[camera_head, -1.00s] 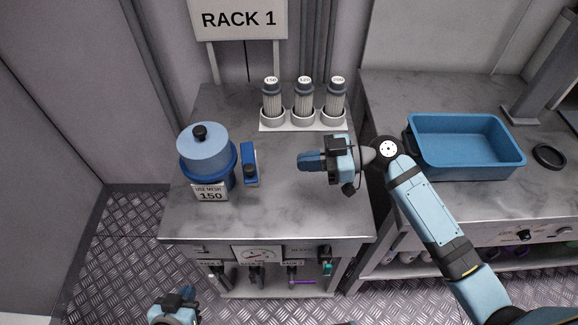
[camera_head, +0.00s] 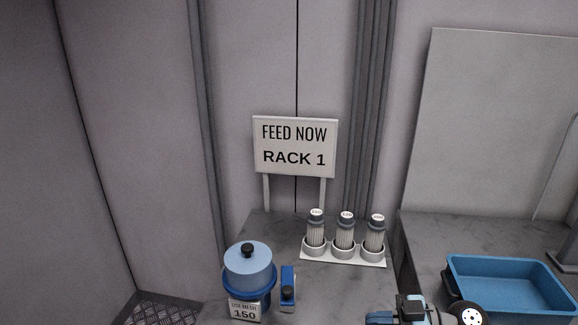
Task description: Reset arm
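My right gripper (camera_head: 385,318) shows only in part at the bottom edge of the head view, right of centre, in front of the filter stand. Its fingers are mostly cut off by the frame, so I cannot tell whether they are open or shut. My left gripper is out of view. No object shows in the visible part of my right gripper.
A blue lidded pot (camera_head: 249,267) labelled 150 and a small blue device (camera_head: 288,288) stand on the left counter. Several filter cartridges stand in a white holder (camera_head: 345,259). A "RACK 1" sign (camera_head: 294,147) rises behind. A blue bin (camera_head: 508,292) sits right.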

